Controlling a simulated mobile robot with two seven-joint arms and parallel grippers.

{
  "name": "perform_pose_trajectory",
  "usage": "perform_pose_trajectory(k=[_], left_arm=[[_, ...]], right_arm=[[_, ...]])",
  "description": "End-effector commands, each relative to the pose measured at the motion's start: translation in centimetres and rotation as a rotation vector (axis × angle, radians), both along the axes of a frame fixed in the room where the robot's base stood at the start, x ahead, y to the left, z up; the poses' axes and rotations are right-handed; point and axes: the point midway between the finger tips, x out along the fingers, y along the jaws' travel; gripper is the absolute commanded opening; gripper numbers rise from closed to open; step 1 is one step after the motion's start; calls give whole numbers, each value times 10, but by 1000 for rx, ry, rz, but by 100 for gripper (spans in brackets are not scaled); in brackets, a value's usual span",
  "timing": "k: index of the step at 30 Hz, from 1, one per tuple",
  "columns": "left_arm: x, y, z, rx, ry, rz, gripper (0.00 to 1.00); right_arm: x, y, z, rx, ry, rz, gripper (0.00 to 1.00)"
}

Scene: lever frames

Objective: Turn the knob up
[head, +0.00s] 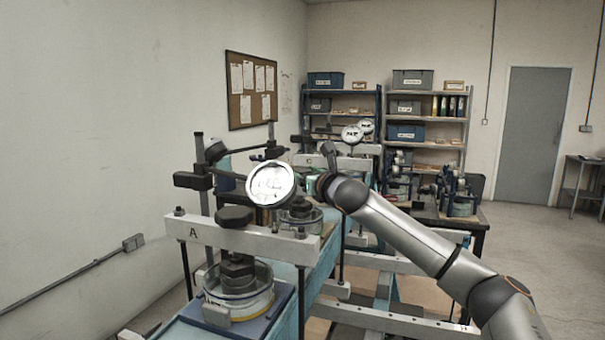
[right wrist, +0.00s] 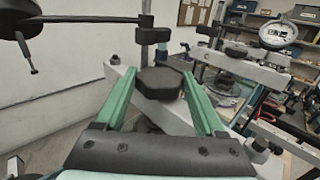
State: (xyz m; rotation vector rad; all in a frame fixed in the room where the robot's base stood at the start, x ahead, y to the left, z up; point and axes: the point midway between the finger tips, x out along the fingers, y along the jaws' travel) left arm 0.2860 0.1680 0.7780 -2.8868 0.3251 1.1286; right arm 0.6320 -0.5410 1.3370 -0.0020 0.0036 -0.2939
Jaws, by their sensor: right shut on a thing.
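My right gripper (head: 316,184) reaches in from the right, behind the white round dial gauge (head: 270,184) of the near frame marked A (head: 200,232). In the right wrist view its two green fingers (right wrist: 160,92) stand on both sides of a dark, faceted knob (right wrist: 159,82) and are shut on it. The knob sits at a white crossbeam (right wrist: 122,80), in front of an upright post (right wrist: 147,32). In the head view this knob is hidden or too small to make out. My left gripper is not in view.
Another dial gauge (right wrist: 277,34) on a white beam stands to the right in the wrist view. A dark round part with a thin stem (right wrist: 30,58) hangs at upper left. Behind are shelves (head: 427,118); open floor (head: 540,250) lies right.

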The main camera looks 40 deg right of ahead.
Motion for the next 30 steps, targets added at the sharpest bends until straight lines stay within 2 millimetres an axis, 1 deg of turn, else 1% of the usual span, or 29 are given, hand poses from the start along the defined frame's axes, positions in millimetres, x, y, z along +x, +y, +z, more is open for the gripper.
perform_pose_trajectory(k=[9,23,24,30], left_arm=[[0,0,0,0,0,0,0],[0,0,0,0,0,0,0],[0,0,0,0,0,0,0],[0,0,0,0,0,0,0]], right_arm=[[0,-1,-2,-1,4,126,16],[-1,-1,-1,5,-3,146,16],[-1,-1,-1,5,-3,146,75],[-1,-2,-1,3,-4,145,97]])
